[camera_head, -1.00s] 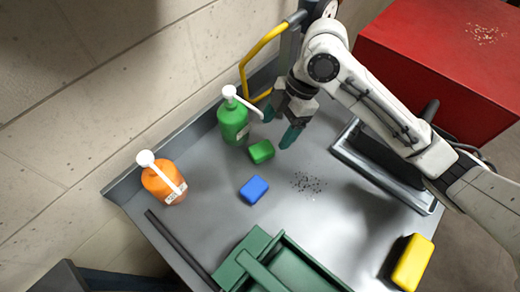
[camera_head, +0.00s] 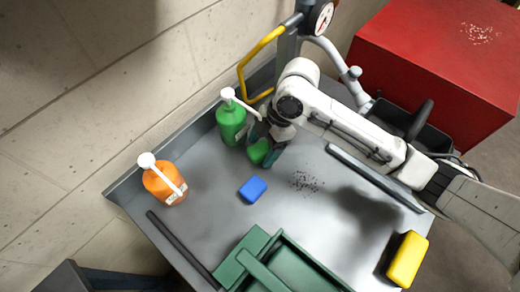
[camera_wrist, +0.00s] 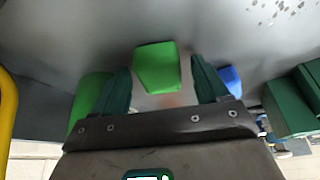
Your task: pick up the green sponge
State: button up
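The green sponge (camera_head: 259,151) lies on the grey tabletop beside the green pump bottle (camera_head: 231,122). My gripper (camera_head: 266,154) is low over it, with its dark green fingers at either side of the sponge. In the wrist view the sponge (camera_wrist: 157,68) shows between the two fingertips of my gripper (camera_wrist: 161,85). The fingers are apart, with a visible gap on each side of the sponge. The contact of the sponge with the table is partly hidden in the head view.
A blue sponge (camera_head: 252,189) and an orange pump bottle (camera_head: 163,182) stand nearby. A green crate (camera_head: 290,268) is at the front, a yellow block (camera_head: 408,259) at the right. A yellow rail (camera_head: 258,60) rises behind. The table middle is clear apart from dark specks (camera_head: 306,182).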

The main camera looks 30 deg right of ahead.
jog(key=c, duration=1)
jog(key=shift+s+r, duration=0.1)
jog(key=shift+s+d+r, duration=0.2)
jog(key=shift+s+r, duration=0.15)
jog(key=s+d+r+b, duration=0.1)
jog(key=s+r, duration=0.1)
jog(key=s, duration=0.2)
jog(key=s+d+r+b, duration=0.1)
jog(key=s+r, duration=0.1)
jog(key=s, duration=0.2)
jog(key=s+d+r+b, duration=0.1)
jog(key=s+d+r, duration=0.1)
jog(key=s+r, duration=0.1)
jog(key=shift+s+r, duration=0.1)
jog(key=shift+s, duration=0.65)
jog(key=o, duration=0.5)
jog(key=c, duration=0.4)
